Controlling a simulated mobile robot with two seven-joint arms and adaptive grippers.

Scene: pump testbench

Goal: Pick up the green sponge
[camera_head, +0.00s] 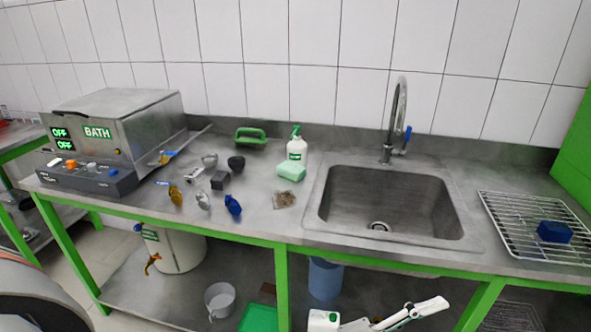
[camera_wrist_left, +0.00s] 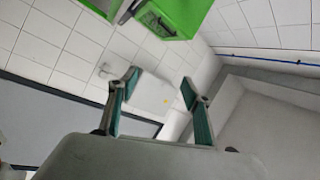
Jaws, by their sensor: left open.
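The green sponge (camera_head: 291,172) is a pale green block. It lies on the metal counter (camera_head: 250,215) just in front of a white spray bottle, near the left rim of the sink. In the left wrist view my left gripper (camera_wrist_left: 158,92) is open, with nothing between its fingers. That view faces tiled walls and a green box, and the sponge does not show there.
The spray bottle (camera_head: 297,149) stands right behind the sponge. The sink (camera_head: 390,205) with its tall faucet (camera_head: 398,115) is to the right. Several small parts lie to the left, before the bath machine (camera_head: 125,125). A wire rack (camera_head: 530,215) holds a blue block (camera_head: 554,232).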

